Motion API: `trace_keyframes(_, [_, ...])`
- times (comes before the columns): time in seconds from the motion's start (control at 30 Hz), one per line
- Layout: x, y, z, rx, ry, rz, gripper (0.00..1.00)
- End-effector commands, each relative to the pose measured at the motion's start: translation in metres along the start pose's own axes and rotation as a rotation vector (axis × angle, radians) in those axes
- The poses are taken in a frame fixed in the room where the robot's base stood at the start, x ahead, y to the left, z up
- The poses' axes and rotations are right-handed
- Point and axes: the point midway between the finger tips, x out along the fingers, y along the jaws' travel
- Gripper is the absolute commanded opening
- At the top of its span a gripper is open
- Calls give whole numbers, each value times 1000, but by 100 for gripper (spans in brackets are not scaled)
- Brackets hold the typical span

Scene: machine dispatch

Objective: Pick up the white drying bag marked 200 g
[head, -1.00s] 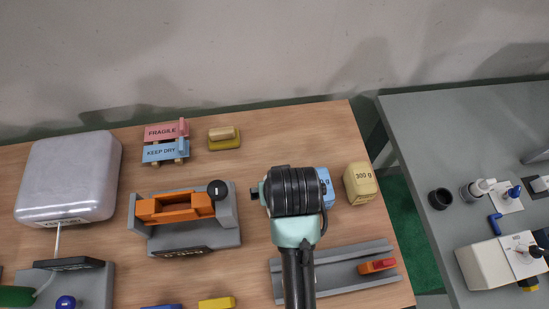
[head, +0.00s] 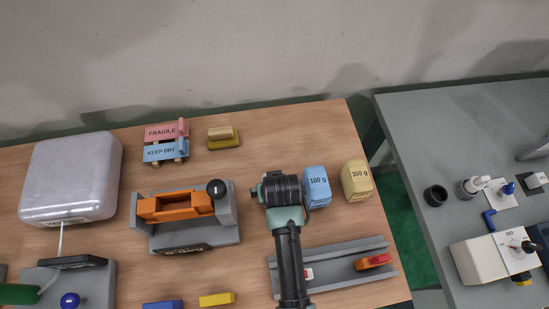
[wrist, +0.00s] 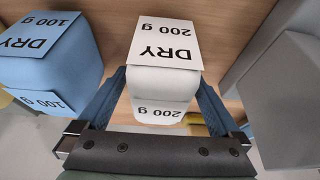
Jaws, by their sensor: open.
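The white drying bag (wrist: 164,82) shows in the wrist view with a label reading DRY 200 g on its top and 200 g on its near side. My gripper (wrist: 161,80) is open, with one blue finger on each side of the bag. Whether the fingers touch it I cannot tell. In the head view my arm hides the white bag and the fingers.
A blue 100 g bag (head: 317,188) stands close beside, and also shows left in the wrist view (wrist: 50,55). A yellow 300 g bag (head: 356,182) stands farther right. A grey rail (head: 335,268) lies in front; a grey holder with an orange part (head: 176,206) is left.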

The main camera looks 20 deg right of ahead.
Motion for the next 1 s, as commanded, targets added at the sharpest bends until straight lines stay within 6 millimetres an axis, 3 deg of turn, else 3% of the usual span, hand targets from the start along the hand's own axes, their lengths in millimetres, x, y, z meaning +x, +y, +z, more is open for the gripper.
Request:
trace_keyframes(0.23, [2,0,0,0,1,0,100])
trace_keyframes(0.8, [1,0,-1,0,2,0,2])
trace_keyframes(1.0, [0,0,-1,0,2,0,2])
